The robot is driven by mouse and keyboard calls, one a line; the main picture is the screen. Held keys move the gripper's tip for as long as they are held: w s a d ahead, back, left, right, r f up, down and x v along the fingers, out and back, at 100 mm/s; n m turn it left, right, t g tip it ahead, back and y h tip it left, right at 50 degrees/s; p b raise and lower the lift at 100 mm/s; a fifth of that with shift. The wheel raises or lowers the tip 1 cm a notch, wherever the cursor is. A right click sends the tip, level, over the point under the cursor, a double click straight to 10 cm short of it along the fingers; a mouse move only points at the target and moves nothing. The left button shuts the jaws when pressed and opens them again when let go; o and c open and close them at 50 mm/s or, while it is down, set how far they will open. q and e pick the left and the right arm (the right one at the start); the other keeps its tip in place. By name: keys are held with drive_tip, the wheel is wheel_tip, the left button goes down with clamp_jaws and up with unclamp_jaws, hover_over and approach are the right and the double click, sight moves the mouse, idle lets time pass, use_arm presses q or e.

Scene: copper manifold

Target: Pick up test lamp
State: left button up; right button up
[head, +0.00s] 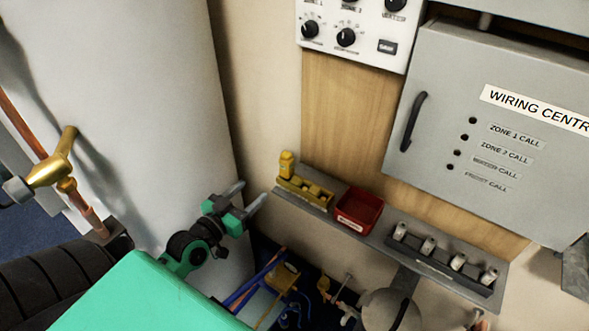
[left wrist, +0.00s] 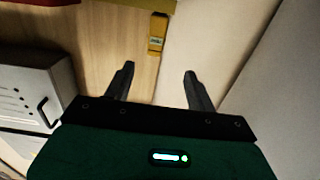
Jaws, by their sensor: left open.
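The test lamp appears to be the small upright yellow device (head: 287,164) at the left end of the wall shelf, by a yellow holder (head: 306,191). In the left wrist view a yellow device with a small pale panel (left wrist: 157,34) shows at the top, ahead of the gap between my fingers. My left gripper (head: 247,195) is open and empty, left of the shelf end and a little lower in the picture. Its two fingers (left wrist: 158,73) are spread apart and do not touch the device. My right gripper is not in view.
The grey shelf (head: 336,212) also carries a red bin (head: 359,210) and a rack of several fittings (head: 445,262). A grey wiring box (head: 510,130) hangs above right. A pale cylinder (head: 130,110) stands at left. Pipes and wires (head: 268,285) lie below.

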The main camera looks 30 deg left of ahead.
use_arm(q)
approach(282, 164)
drive_tip(key=w+p, duration=0.1)
drive_tip(key=w, duration=0.4)
drive_tip(key=shift+f, duration=0.15)
drive_tip(key=shift+w+d, duration=0.2)
drive_tip(key=shift+w, duration=0.35)
drive_tip(key=w, duration=0.3)
drive_tip(key=shift+d+p, duration=0.4)
drive_tip(key=shift+w, duration=0.45)
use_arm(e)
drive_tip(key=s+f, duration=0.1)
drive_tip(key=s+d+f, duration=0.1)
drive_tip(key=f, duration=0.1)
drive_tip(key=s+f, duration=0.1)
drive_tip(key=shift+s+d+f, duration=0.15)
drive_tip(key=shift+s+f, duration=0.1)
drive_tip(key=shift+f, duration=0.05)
use_arm(q)
drive_tip(key=c, duration=1.1)
drive_tip(key=shift+r, duration=0.25)
